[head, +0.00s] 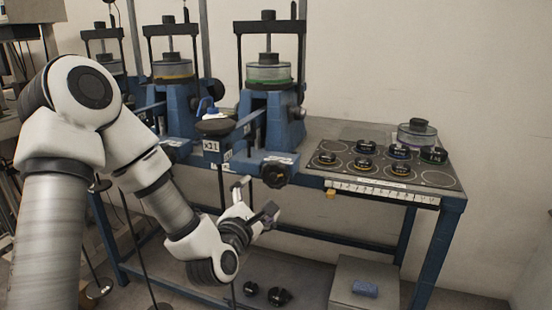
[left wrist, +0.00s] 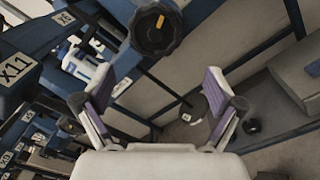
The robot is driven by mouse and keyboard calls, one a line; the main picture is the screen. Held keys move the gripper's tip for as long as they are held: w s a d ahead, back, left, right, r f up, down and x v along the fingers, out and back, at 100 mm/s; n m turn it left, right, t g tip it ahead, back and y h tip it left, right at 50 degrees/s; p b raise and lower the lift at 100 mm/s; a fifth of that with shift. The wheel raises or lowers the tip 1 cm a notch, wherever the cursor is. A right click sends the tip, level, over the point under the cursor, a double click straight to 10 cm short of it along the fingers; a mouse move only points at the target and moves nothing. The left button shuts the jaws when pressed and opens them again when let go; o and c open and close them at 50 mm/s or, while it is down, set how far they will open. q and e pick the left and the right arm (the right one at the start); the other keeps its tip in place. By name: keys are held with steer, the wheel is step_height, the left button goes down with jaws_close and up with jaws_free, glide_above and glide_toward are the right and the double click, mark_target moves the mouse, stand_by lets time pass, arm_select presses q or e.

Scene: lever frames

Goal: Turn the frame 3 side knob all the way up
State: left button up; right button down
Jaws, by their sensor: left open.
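A black lobed knob (head: 277,173) sits low on the front of the nearest blue lever frame (head: 270,118), the rightmost of three. It also shows at the top of the left wrist view as a black knob (left wrist: 157,28) with a yellow mark on its face. I cannot read which frame number it bears. My left gripper (head: 257,198) is open and empty, just below and left of the knob in the head view. In the left wrist view the knob lies beyond the open fingers (left wrist: 158,88), apart from them. My right gripper is not in view.
A board with several black-knobbed weights (head: 367,147) lies on the bench right of the frame. A yellow block (head: 330,194) hangs at the bench's front edge. Below the bench are dark weights (head: 279,296).

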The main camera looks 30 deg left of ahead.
mark_target(273, 177)
arm_select(q)
steer(key=x, duration=0.2)
steer(key=r+p+x, duration=0.1)
steer(key=x, duration=0.2)
steer(key=p+x, duration=0.1)
steer(key=x, duration=0.2)
steer(key=shift+w+d+r, duration=0.1)
steer(key=shift+d+r, duration=0.15)
steer(key=shift+d, duration=0.15)
steer(key=shift+w+a+f+h, duration=0.1)
steer(key=shift+w+h, duration=0.2)
steer(key=shift+h, duration=0.1)
steer(key=shift+c, duration=1)
steer(key=c, duration=1.4)
steer(key=shift+o, duration=0.2)
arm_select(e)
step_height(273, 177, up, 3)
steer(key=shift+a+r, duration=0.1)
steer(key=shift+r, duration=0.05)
